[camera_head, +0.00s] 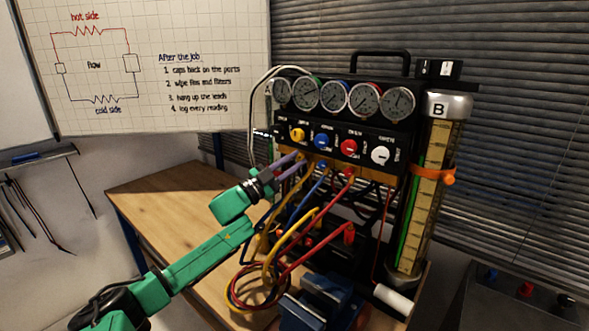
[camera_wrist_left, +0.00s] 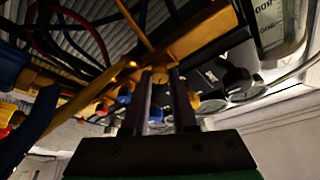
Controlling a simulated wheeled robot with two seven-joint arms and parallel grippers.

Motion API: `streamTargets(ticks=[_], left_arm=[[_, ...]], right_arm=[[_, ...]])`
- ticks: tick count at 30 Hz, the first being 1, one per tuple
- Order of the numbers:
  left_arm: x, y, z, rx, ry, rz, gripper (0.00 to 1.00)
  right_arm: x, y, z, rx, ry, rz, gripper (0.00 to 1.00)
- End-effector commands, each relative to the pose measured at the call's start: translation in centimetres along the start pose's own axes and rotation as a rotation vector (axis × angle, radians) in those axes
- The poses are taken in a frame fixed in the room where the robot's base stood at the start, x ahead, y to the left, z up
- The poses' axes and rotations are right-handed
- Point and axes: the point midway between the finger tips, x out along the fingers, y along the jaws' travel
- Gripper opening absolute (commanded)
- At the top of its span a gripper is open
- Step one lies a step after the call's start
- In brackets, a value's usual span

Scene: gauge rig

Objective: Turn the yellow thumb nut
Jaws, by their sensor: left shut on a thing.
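The yellow thumb nut (camera_wrist_left: 160,76) shows in the left wrist view between my two fingertips, under the yellow manifold bar. In the head view it is mostly hidden by the fingers and a yellow hose. My left gripper (camera_head: 299,159) reaches in from the left to the left end of the manifold, below the yellow knob (camera_head: 297,134). In the left wrist view its fingers (camera_wrist_left: 162,82) are shut on the yellow thumb nut. My right gripper is not in view.
A blue fitting (camera_head: 322,164) and a red fitting (camera_head: 348,172) sit to the right. Blue, yellow and red hoses (camera_head: 292,250) hang and coil in front. Gauges (camera_head: 334,97) line the top. A cylinder (camera_head: 432,200) stands at right. The wooden bench (camera_head: 165,205) is clear at left.

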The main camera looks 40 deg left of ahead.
Motion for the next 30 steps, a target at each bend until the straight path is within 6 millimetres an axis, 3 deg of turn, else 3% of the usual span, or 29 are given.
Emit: streamTargets(ticks=[15, 30], left_arm=[[0.01, -0.31, 0.04, 0.429, -0.003, 0.179, 0.00], [0.03, -0.35, -0.04, 0.621, -0.001, 0.260, 0.00]], right_arm=[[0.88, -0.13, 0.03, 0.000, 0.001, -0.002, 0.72], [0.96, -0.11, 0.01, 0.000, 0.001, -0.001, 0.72]])
